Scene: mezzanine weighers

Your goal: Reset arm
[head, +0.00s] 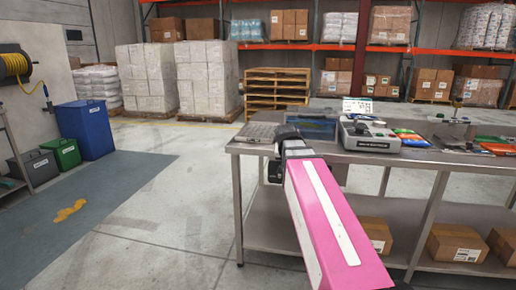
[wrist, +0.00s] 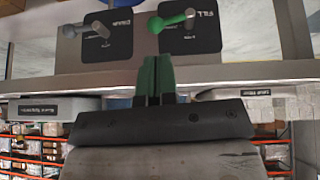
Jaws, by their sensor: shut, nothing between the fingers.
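My pink arm (head: 320,215) reaches forward over the left end of the steel bench (head: 300,155) in the head view. Its dark far end hides part of the bench's left corner, and the fingers cannot be made out there. In the wrist view my gripper (wrist: 158,62) has green fingers, shut together with nothing between them. Past the fingertips, a panel carries a green lever (wrist: 172,22) on a dark plate marked FILL and a grey lever (wrist: 90,28) on another dark plate. The fingers appear apart from both levers. The wrist picture is upside down.
A weighing device (head: 370,135) and coloured packets (head: 410,138) stand on the bench. Cartons (head: 455,242) sit on its lower shelf. Blue (head: 84,130) and green (head: 62,153) bins stand at left. A yellow spill (head: 69,211) lies on the floor mat. The floor left of the bench is open.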

